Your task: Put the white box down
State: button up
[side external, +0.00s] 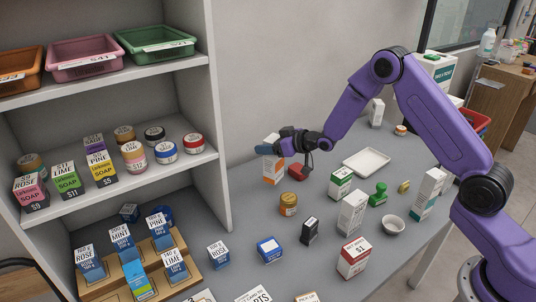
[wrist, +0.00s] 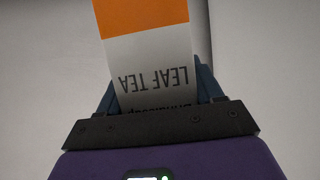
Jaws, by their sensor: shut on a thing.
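The white box with an orange band (side external: 273,169) is upright between the fingers of my gripper (side external: 268,151), near the back wall and to the right of the shelf unit. In the wrist view, the same white box (wrist: 150,62) fills the space between the dark blue fingers of my gripper (wrist: 155,95). Its "LEAF TEA" lettering reads upside down there, and its orange part is at the top of the picture. My gripper is shut on it. I cannot tell whether its base touches the grey counter (side external: 235,268).
An amber jar (side external: 288,204) stands just in front of the box. A white tray (side external: 366,162) lies to the right, with a green-and-white box (side external: 340,182) before it. The shelf unit's upright (side external: 217,120) is close on the left. Bare counter lies between shelf and jar.

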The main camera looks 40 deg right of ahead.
jog(key=shift+w+f, duration=0.3)
jog(key=shift+f, duration=0.1)
jog(key=shift+w+f, duration=0.1)
jog(key=shift+f, duration=1.6)
jog(key=o, duration=1.4)
